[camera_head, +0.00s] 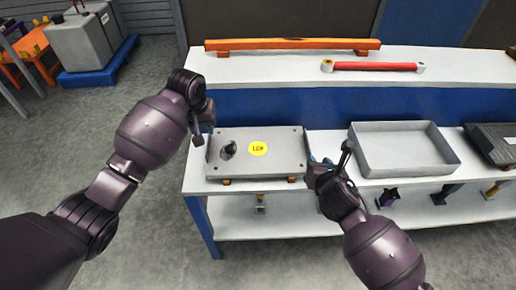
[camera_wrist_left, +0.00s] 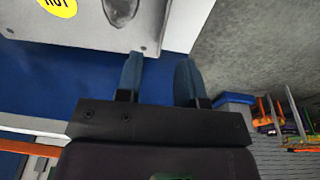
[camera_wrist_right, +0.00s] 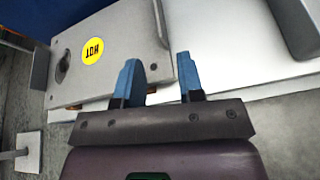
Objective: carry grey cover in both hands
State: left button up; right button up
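The grey cover (camera_head: 280,140) is a flat plate with a yellow round label and a dark knob-like part near its left end. It lies on the white bench top, raised on small orange supports. My left gripper (camera_head: 205,128) is at its left end, open and empty; in the left wrist view its blue fingers (camera_wrist_left: 160,72) are apart near the cover's edge (camera_wrist_left: 90,30). My right gripper (camera_head: 322,163) is at the right end, open; in the right wrist view its fingers (camera_wrist_right: 160,75) stand either side of the cover's end edge (camera_wrist_right: 120,35). Contact cannot be told.
A grey open tray (camera_head: 405,165) stands right of the cover, close to my right gripper. A dark box (camera_head: 490,142) is further right. An orange bar (camera_head: 290,44) and a red rod (camera_head: 372,66) lie on the back shelf. Floor (camera_head: 60,150) at left is clear.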

aim_at(208, 144)
pick_arm(q)
jog(key=shift+w+r+g, duration=0.15)
jog(key=shift+r+g, duration=0.25)
jog(key=shift+r, duration=0.35)
pick_arm(e)
jog(key=shift+w+a+r+n, duration=0.15)
jog(key=shift+w+n, duration=0.1)
jog(key=shift+n, duration=0.3)
jog(key=shift+w+d+r+n, duration=0.1)
jog(key=shift+w+n, duration=0.1)
jog(key=shift+n, duration=0.35)
